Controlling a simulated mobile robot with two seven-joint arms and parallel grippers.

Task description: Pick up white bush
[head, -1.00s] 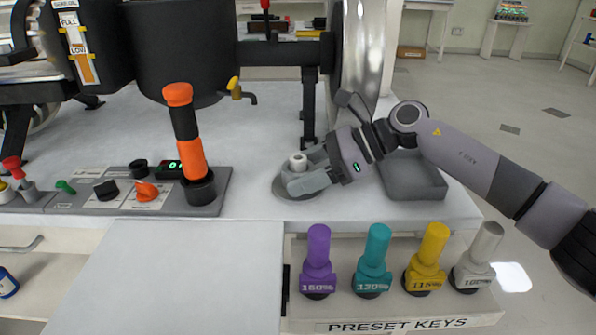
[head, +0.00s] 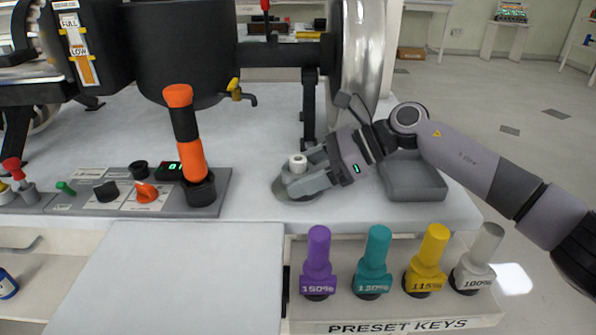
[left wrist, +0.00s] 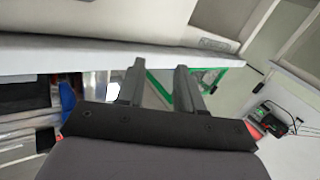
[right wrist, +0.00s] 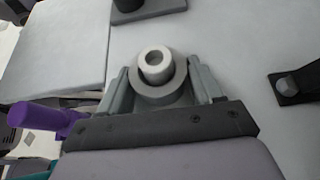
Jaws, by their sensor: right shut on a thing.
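The white bush (head: 298,163) is a small white ring with a wider grey collar below it. It stands at the grey round pad (head: 283,190) on the white bench top. My right gripper (head: 307,180) is around it, with its fingers against opposite sides of the collar. In the right wrist view the bush (right wrist: 156,64) sits between the fingers of the right gripper (right wrist: 160,85). Whether its underside touches the pad is hidden. My left gripper (left wrist: 156,78) shows only in the left wrist view, with its fingers apart and nothing between them.
Purple, teal, yellow and white preset keys (head: 318,265) stand in front. A control panel (head: 120,195) with an orange-black lever (head: 185,130) is at left. A large metal wheel (head: 362,60) stands behind.

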